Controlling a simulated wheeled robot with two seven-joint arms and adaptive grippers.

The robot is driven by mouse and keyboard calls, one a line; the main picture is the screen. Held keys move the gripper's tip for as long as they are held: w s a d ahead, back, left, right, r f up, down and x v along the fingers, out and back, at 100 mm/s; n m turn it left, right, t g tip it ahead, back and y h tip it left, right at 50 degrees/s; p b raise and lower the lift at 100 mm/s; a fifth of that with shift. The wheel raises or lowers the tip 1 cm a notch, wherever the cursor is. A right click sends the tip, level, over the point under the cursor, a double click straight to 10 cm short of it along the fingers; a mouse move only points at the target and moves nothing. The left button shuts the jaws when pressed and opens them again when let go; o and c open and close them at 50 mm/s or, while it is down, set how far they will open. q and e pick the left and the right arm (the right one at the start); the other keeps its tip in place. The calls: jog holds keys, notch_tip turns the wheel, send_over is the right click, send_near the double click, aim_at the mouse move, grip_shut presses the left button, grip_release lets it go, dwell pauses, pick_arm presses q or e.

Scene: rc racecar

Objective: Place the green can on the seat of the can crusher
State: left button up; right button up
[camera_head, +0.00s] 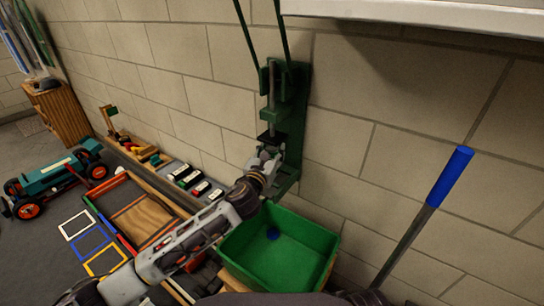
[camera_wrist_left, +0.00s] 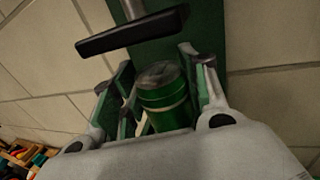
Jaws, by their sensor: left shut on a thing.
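The green can (camera_wrist_left: 164,112) stands between the two fingers of my left gripper (camera_wrist_left: 158,75), its silver top facing up. In the head view my left gripper (camera_head: 268,155) is at the lower front of the green can crusher (camera_head: 292,108) on the wall, and it hides the can there. The crusher's black press plate (camera_wrist_left: 132,30) is above and beyond the can in the wrist view. The crusher's seat is mostly hidden, so I cannot tell whether the can touches it. My right gripper is not in view.
A blue-handled pole (camera_head: 450,178) leans at right. A teal toy car (camera_head: 52,177), a wooden tray (camera_head: 148,215) and several small cars lie at left. A white ledge (camera_head: 430,14) juts out above right.

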pick_arm(q)
jog(key=shift+f, duration=0.5)
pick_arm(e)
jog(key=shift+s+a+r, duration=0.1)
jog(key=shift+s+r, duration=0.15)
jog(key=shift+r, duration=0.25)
pick_arm(q)
jog(key=shift+f, duration=0.15)
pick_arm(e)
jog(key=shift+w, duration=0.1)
pick_arm(q)
jog(key=o, duration=0.7)
jog(key=shift+o, duration=0.2)
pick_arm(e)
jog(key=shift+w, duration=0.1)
